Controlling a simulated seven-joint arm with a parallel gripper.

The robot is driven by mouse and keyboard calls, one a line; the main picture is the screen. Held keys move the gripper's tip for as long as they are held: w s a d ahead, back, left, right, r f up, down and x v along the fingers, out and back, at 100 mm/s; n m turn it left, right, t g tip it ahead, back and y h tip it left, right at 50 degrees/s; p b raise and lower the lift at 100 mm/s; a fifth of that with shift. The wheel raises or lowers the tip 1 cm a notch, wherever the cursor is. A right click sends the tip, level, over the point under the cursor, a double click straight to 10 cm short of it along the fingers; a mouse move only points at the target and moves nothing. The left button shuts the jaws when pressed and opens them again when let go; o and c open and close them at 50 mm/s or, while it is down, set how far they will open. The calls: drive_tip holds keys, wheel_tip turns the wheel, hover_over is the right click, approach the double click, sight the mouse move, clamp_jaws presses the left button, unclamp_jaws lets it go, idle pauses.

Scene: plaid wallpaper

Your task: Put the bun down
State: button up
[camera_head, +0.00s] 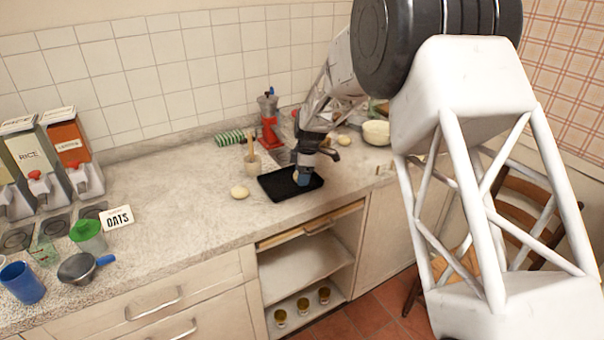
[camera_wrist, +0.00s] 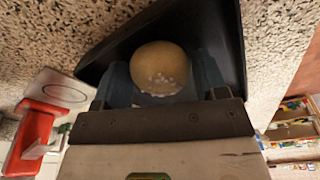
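My gripper (camera_head: 305,174) is over the black tray (camera_head: 268,189) on the counter. In the wrist view a round, tan bun (camera_wrist: 160,62) with white specks sits between the two fingers (camera_wrist: 162,84), which meet its sides. The dark tray (camera_wrist: 225,30) lies behind the bun there. Whether the bun touches the tray is hard to tell. In the head view the held bun is mostly hidden by the gripper. Another pale bun (camera_head: 240,191) lies on the counter left of the tray.
A green striped roll (camera_head: 232,138), a pale bowl (camera_head: 377,132) and another pale bun (camera_head: 344,140) are farther back.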

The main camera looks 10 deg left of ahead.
drive_tip(key=shift+o, duration=1.4)
drive_tip(key=shift+r, duration=0.15)
wheel_tip(320, 180, up, 12)
drive_tip(key=d, duration=0.1)
drive_tip(key=shift+w+d, duration=0.3)
